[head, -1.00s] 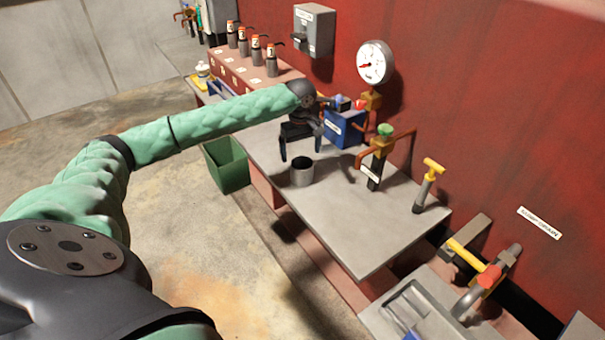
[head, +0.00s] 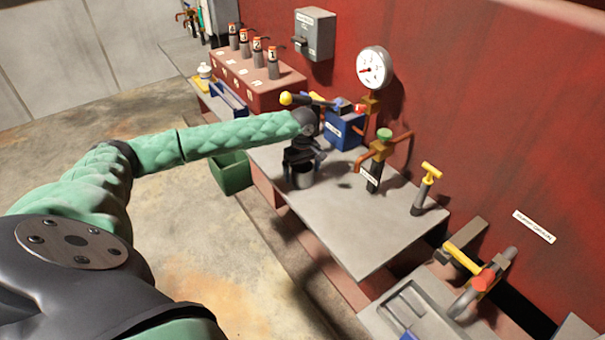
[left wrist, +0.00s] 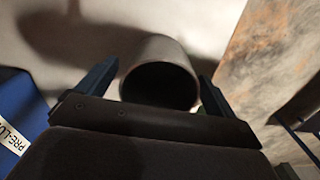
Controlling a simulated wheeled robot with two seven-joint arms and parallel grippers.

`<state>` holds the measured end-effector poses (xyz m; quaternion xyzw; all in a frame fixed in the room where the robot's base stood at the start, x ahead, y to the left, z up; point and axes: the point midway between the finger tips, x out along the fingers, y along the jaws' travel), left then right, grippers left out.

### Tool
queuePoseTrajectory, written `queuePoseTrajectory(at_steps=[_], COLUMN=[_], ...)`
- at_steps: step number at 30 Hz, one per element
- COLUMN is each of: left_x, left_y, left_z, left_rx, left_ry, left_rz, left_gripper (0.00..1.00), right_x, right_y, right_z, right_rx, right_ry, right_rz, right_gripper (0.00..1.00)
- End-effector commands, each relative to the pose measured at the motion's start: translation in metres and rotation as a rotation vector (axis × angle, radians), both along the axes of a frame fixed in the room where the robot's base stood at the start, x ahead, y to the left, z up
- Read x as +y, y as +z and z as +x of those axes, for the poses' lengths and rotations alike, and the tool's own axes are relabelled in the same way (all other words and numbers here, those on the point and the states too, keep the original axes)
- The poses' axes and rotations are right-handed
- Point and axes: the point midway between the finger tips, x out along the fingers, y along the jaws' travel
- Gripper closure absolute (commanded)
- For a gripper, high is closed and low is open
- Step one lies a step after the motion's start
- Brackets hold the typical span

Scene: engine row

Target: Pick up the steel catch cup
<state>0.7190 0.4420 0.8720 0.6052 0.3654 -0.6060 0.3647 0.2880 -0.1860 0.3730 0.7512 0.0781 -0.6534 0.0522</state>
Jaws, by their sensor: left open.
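The steel catch cup (head: 303,180) stands on the grey bench top (head: 350,235), near its front edge. It is a plain grey cylinder with a dark open mouth. My left gripper (head: 302,170) is over the cup and hides part of its rim. In the left wrist view the cup (left wrist: 162,55) lies between the two fingers of the left gripper (left wrist: 158,82). The fingers are spread, one on each side, and the gripper is open. A narrow gap shows by the cup; whether a finger touches it I cannot tell. My right gripper is not in view.
A blue box (head: 344,130) stands behind the cup. A valve with a green knob (head: 384,135) and a yellow T-handle (head: 431,172) stand to its right. A green bin (head: 232,172) is on the floor, left. The bench's front right is clear.

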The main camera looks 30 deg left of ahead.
Motion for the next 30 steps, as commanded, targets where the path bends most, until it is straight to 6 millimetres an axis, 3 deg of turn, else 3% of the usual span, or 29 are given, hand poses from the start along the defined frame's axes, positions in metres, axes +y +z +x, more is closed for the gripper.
queuePoseTrajectory(at_steps=[11,18,30], left_x=[-0.0002,-0.0001,-0.0002], left_y=[-0.0071,-0.0070,-0.0033], left_z=[0.0003,0.0003,0.0003], left_rx=[-0.002,-0.002,-0.002], left_ry=[0.000,0.000,0.000], left_rz=[-0.001,-0.001,-0.001], left_gripper=[0.09,0.57,0.58], right_x=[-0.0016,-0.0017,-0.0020], right_y=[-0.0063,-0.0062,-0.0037], right_z=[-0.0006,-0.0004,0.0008], right_rx=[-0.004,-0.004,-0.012], right_ry=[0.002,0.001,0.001], right_rz=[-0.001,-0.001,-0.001], right_gripper=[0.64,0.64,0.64])
